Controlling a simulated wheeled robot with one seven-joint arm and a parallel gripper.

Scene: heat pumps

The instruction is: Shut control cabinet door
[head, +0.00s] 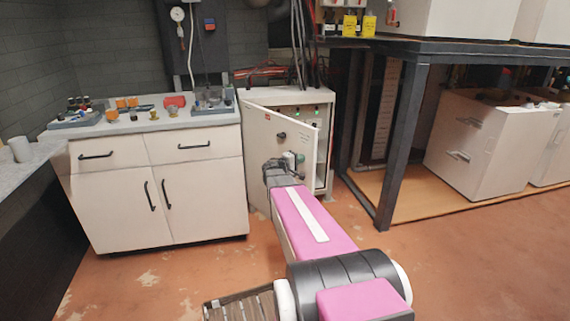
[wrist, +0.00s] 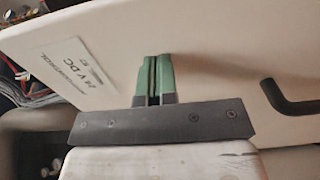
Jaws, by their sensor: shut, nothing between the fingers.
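The control cabinet (head: 321,97) is a cream-white metal box standing on the floor in the middle of the head view. Its door (head: 268,127) stands partly open, and the inside shows to the right of it, with small green lights. My gripper (head: 294,158) is in front of the door's outer face. In the wrist view, the two green fingers (wrist: 152,77) are shut together with nothing between them. Their tips are at or very close to the door (wrist: 210,45); I cannot tell if they touch. A black handle (wrist: 290,100) is on the door to the right, a "24 V DC" label (wrist: 80,68) to the left.
A white base cabinet (head: 120,205) with small parts on top stands left of the control cabinet. A dark metal frame (head: 400,140) with white units (head: 490,140) stands right. Wires (wrist: 38,85) show beyond the door edge.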

